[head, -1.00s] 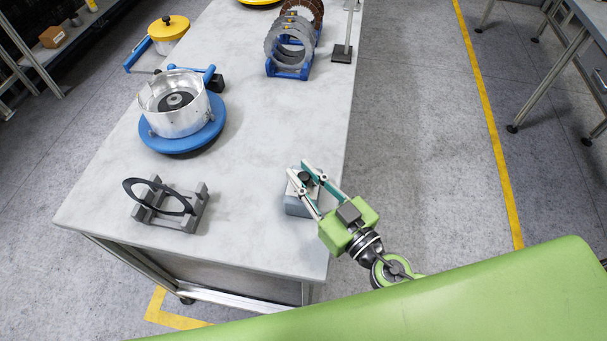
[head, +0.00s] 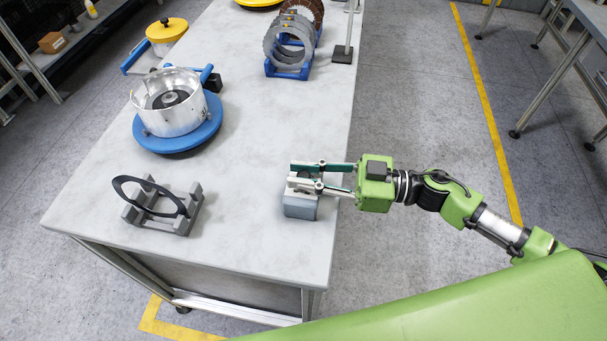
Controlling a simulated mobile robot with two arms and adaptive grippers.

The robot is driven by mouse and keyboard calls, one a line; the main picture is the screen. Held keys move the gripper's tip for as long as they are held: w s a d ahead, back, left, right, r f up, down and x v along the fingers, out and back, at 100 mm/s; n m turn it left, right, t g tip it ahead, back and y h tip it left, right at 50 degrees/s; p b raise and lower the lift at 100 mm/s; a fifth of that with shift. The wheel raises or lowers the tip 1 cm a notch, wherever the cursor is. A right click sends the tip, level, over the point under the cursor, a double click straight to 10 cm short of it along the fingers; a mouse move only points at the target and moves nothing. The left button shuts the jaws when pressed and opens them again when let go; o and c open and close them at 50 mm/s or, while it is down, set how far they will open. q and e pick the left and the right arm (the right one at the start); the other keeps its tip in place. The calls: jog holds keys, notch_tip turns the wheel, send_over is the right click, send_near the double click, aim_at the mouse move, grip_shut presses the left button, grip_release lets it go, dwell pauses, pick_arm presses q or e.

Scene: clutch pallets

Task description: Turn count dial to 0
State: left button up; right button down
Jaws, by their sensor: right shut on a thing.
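The count dial's box (head: 300,207) is a small grey block with a pale sloping top, standing near the right edge of the table. My right gripper (head: 306,175) reaches in from the right, its fingers lying level over the top of the box. It is shut on the dark dial knob, which the fingers mostly hide. The number on the dial cannot be read. My left gripper is not in view.
A grey stand with a black ring (head: 150,196) is at the front left of the table (head: 240,150). A metal drum (head: 172,110) sits on a blue round base behind it. A blue rack with grey discs (head: 288,50) stands at the back. The table's middle is clear.

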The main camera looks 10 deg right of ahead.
jog(key=n+g+b, duration=0.1)
jog(key=g, duration=0.1)
jog(key=n+g+y+b, duration=0.1)
jog(key=n+g, duration=0.1)
jog(key=g, duration=0.1)
jog(key=shift+w+f, duration=0.1)
jog(key=shift+w, duration=0.1)
jog(key=shift+s+n+g+b, duration=0.15)
jog(key=shift+n+g+b, duration=1.2)
jog(key=shift+g, duration=0.85)
jog(key=shift+n, duration=0.25)
jog(key=c, duration=1.9)
grip_release()
jog(key=d, duration=0.4)
jog(key=w+d, duration=0.1)
jog(key=d, duration=0.3)
jog(key=w+d, duration=0.1)
jog(key=d, duration=0.2)
jog(key=shift+w+d, duration=0.1)
jog(key=shift+d, duration=0.3)
jog(key=shift+o, duration=0.3)
